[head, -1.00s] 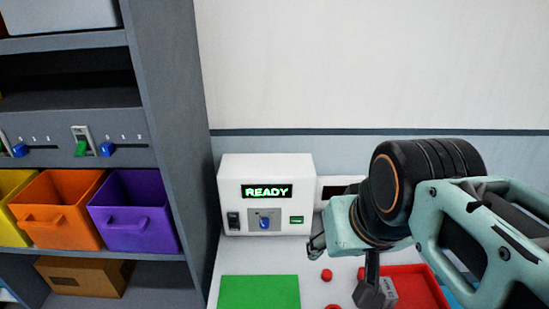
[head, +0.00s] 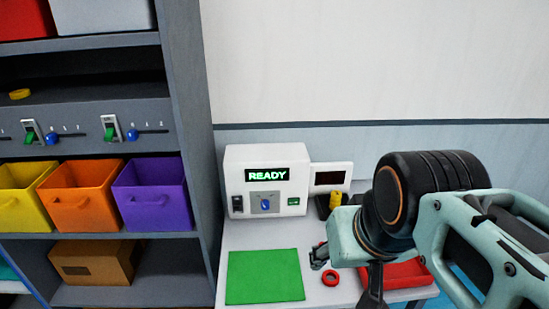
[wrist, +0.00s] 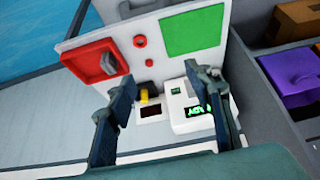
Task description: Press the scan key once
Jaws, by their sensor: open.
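A white machine (head: 237,160) with a lit READY display (head: 268,176) stands at the back of the table. Its front has a black rocker switch (head: 237,204), a blue knob (head: 265,203) and a small green key (head: 293,202); no label on the key is readable. My gripper (head: 345,278) is in front of the machine and to its right, pointing down, apart from it. In the wrist view its two fingers (wrist: 160,76) are spread with nothing held. The machine (wrist: 172,108) and green key (wrist: 176,91) show between and behind the fingers there.
A small dark-screened unit (head: 330,178) and a yellow object (head: 336,201) stand right of the machine. A shelf with coloured bins (head: 150,198) is at left.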

